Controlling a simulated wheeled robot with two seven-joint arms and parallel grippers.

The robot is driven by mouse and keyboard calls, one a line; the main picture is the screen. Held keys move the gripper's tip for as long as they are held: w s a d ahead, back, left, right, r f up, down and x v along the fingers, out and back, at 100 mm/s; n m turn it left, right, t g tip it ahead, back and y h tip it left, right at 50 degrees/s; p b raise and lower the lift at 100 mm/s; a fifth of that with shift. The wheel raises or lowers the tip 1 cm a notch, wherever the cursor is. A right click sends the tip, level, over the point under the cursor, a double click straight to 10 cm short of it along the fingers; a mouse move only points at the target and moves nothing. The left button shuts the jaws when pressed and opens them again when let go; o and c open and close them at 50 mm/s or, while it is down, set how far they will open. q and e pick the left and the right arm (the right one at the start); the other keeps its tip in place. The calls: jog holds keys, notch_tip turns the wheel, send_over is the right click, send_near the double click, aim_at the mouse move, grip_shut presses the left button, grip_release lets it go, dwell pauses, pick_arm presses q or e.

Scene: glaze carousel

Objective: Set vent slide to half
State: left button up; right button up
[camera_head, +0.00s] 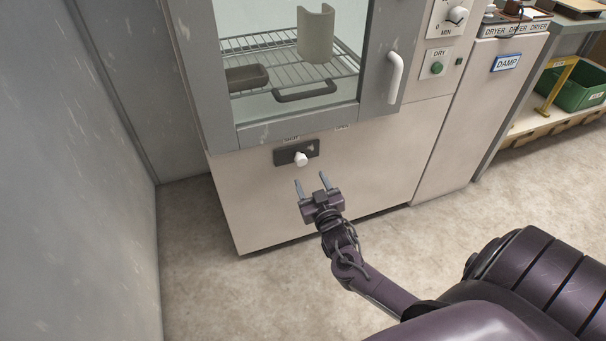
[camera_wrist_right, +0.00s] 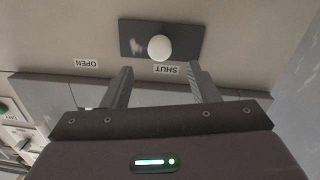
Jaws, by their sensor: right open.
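The vent slide is a dark plate (camera_head: 281,157) with a round white knob (camera_head: 300,160), low on the cabinet front below the glass door. In the right wrist view, which is upside down, the knob (camera_wrist_right: 160,47) stands near the middle of the dark plate (camera_wrist_right: 190,38), close to the SHUT label (camera_wrist_right: 167,70). The OPEN label (camera_wrist_right: 87,63) lies further to the left there. No half mark is readable. My right gripper (camera_head: 311,179) is open and empty, just below and in front of the knob, apart from it. My left gripper is out of view.
The glass-door cabinet has a white handle (camera_head: 395,77) and a wire rack (camera_head: 335,66) inside. A grey wall (camera_head: 75,170) stands close on the left. A dryer control panel is at upper right, with a shelf and green bin (camera_head: 577,86) beyond. The floor in front is clear.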

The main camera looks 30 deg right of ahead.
aim_at(302, 162)
jog(key=b+x, duration=0.1)
jog(key=x, duration=0.6)
jog(key=shift+w+b, duration=0.3)
jog(key=shift+b, duration=0.05)
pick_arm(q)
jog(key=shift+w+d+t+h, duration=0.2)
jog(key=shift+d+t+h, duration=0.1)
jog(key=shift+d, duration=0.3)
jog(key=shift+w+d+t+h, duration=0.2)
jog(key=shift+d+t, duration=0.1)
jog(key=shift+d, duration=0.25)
pick_arm(e)
jog(key=shift+d, duration=0.1)
grip_shut()
